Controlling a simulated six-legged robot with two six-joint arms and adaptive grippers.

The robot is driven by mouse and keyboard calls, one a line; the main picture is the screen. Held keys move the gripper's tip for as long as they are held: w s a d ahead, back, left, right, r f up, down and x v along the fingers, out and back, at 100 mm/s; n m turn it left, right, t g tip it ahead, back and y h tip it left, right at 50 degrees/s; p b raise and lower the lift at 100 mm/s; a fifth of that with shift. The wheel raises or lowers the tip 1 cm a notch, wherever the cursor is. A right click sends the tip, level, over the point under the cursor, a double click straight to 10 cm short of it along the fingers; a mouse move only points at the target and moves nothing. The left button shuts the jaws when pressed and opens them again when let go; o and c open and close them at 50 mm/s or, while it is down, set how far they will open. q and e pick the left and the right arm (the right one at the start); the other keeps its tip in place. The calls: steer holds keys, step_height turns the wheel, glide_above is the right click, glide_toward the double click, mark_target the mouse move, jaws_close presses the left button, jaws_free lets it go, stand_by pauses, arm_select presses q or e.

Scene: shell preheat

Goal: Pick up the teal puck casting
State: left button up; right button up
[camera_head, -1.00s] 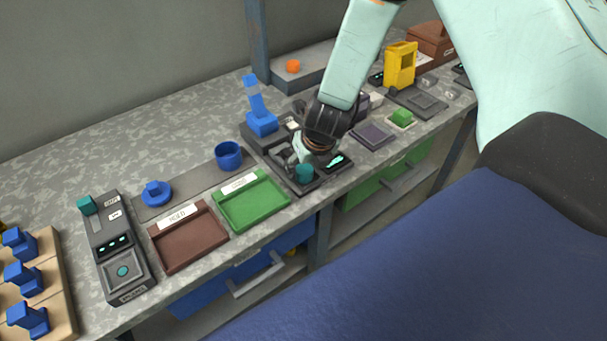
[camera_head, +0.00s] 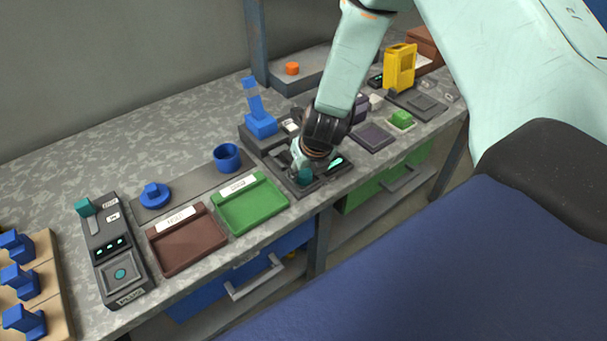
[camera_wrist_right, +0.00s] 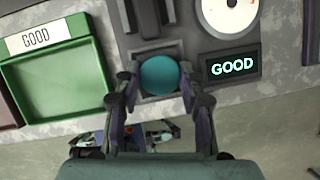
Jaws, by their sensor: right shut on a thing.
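The teal puck casting (camera_wrist_right: 159,75) shows as a round teal disc between the fingers of my right gripper (camera_wrist_right: 157,85) in the right wrist view. The fingers close on it from both sides. In the head view the puck (camera_head: 305,176) is a small teal shape under my right gripper (camera_head: 303,168), partly hidden by it. It is at the dark test station (camera_head: 318,184), low over the square pad; I cannot tell whether it touches the pad. The station's display (camera_wrist_right: 232,67) reads GOOD in the wrist view. My left gripper is not in view.
A green tray (camera_head: 228,222) labelled GOOD and a brown tray (camera_head: 180,268) lie left of the station. A blue cup (camera_head: 227,157) and a blue press-like device (camera_head: 262,125) stand behind. A grey console (camera_head: 123,286) is further left. Bare bench lies at the back left.

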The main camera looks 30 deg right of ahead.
steer(key=shift+c, duration=1.4)
